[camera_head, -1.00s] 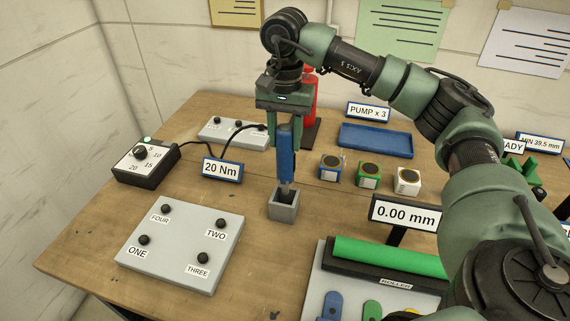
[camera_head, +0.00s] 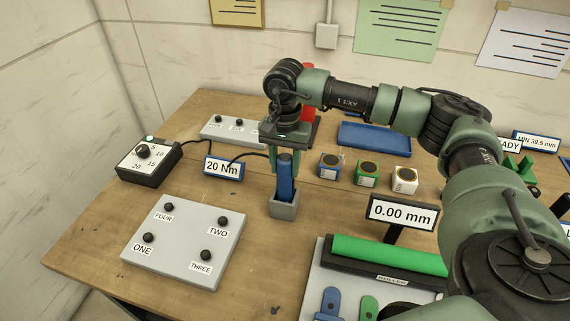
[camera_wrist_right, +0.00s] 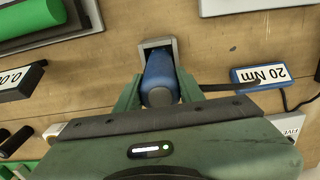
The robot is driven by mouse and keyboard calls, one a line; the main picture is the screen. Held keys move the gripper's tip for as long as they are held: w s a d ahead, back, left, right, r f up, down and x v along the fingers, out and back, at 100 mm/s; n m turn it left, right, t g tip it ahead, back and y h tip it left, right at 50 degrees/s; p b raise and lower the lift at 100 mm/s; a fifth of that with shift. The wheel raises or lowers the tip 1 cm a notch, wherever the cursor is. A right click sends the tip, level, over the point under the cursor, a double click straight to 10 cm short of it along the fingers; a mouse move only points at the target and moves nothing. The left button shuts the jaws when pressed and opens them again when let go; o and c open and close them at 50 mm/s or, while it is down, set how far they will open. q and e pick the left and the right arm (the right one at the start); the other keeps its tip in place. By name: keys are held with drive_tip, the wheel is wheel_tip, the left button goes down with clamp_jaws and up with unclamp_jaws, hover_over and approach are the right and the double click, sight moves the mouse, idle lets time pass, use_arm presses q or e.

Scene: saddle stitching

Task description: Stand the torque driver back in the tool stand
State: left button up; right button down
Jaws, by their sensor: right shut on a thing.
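The blue torque driver (camera_head: 286,174) is upright, its lower end inside the small grey square tool stand (camera_head: 284,208). My right gripper (camera_head: 285,168) comes down from above and is shut on the driver. In the right wrist view the driver (camera_wrist_right: 160,78) sits between the two green fingers, with the stand (camera_wrist_right: 158,45) around its far end. The driver's tip is hidden inside the stand. My left gripper is not in view.
The black dial box (camera_head: 149,162) and the 20 Nm sign (camera_head: 223,167) stand to the left. A grey plate with several numbered knobs (camera_head: 186,255) lies front left. Three small cubes and a blue tray (camera_head: 375,140) are to the right. A green roller (camera_head: 388,254) is front right.

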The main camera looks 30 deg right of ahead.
drive_tip(key=c, duration=0.9)
unclamp_jaws()
drive_tip(key=shift+f, duration=0.1)
drive_tip(key=shift+r, duration=0.35)
wheel_tip(320, 180, up, 11)
drive_tip(key=b, duration=0.4)
drive_tip(key=shift+a+f, duration=0.1)
drive_tip(key=shift+f, duration=0.1)
drive_tip(key=shift+r, duration=0.55)
